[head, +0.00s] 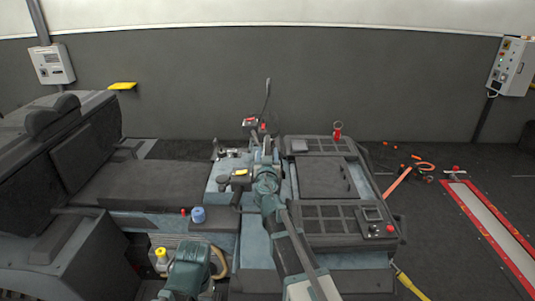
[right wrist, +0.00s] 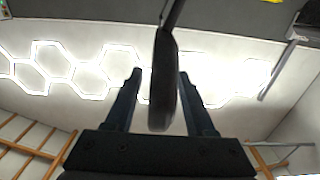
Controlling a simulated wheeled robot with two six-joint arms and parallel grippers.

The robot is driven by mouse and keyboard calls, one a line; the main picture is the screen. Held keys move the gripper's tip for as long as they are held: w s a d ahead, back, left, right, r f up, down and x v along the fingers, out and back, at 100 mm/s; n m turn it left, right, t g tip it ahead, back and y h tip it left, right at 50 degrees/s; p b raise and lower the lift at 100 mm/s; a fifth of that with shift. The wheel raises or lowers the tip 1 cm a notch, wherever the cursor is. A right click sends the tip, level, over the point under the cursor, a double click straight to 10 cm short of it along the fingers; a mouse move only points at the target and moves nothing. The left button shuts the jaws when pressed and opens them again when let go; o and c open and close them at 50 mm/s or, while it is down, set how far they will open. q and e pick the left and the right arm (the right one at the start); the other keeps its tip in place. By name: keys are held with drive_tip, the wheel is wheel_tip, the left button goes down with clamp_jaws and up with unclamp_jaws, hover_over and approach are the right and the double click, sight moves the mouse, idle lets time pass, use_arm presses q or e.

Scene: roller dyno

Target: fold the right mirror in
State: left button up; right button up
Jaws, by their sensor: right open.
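The right mirror shows in the right wrist view as a dark, narrow, edge-on shape (right wrist: 163,85) on a thin stalk. It lies between the two fingers of my right gripper (right wrist: 160,74), with a visible gap on each side. In the head view a thin dark upright piece (head: 267,88), apparently the mirror seen nearly edge-on, rises beyond the console. My right gripper (head: 265,145) is small there, at the end of my arm reaching forward over the console, and is partly hidden by its own wrist. It is open. My left gripper is not in view.
A dark seat (head: 78,150) stands at the left, and a console with grey panels (head: 325,225) is right of my arm. A blue knob (head: 198,215) stands left of it. Orange bits lie on the floor near a red-edged floor strip (head: 490,225). A control box (head: 511,66) hangs at the right wall.

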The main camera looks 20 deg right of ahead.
drive_tip(key=shift+w, duration=0.1)
clamp_jaws()
idle(1.4)
